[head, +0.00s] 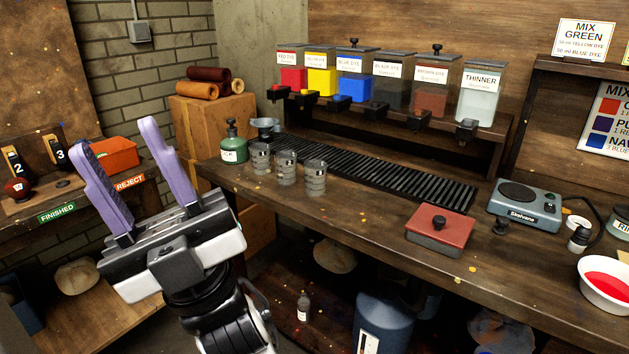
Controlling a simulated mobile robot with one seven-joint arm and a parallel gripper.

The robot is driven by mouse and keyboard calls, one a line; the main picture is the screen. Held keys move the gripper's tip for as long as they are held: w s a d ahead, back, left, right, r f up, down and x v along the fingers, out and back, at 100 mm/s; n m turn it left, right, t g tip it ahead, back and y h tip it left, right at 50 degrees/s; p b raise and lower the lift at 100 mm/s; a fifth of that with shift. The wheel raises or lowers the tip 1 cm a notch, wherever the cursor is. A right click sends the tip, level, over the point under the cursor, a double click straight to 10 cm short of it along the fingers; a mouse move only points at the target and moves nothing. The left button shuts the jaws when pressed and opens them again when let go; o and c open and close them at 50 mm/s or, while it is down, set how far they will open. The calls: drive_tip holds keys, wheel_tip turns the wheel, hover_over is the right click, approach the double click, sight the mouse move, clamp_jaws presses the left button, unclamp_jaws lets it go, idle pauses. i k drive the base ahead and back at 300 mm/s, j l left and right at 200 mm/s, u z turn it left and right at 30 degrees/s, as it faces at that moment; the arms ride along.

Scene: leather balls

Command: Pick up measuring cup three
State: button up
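Several look-alike grey measuring cups stand upright in a row on the workbench, left of centre: a left cup (260,158), a middle cup (286,167) and a right cup (315,177). I cannot read any number on them, so I cannot tell which is cup three. My gripper (125,170) is at the left, in front of the bench and apart from the cups. Its two purple fingers point up and are spread wide, with nothing between them.
A red-lidded box (440,230) is to the right. Bare bench lies in front of the cups.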

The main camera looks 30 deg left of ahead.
sight(314, 171)
drive_tip(key=i+j, duration=0.1)
drive_tip(key=j, duration=0.8)
drive_tip(key=i+j+z, duration=0.1)
drive_tip(key=j, duration=0.75)
drive_tip(key=i+j, duration=0.15)
drive_tip(key=j, duration=0.75)
drive_tip(key=j+z, duration=0.1)
drive_tip(key=j, duration=0.75)
drive_tip(key=i, duration=0.55)
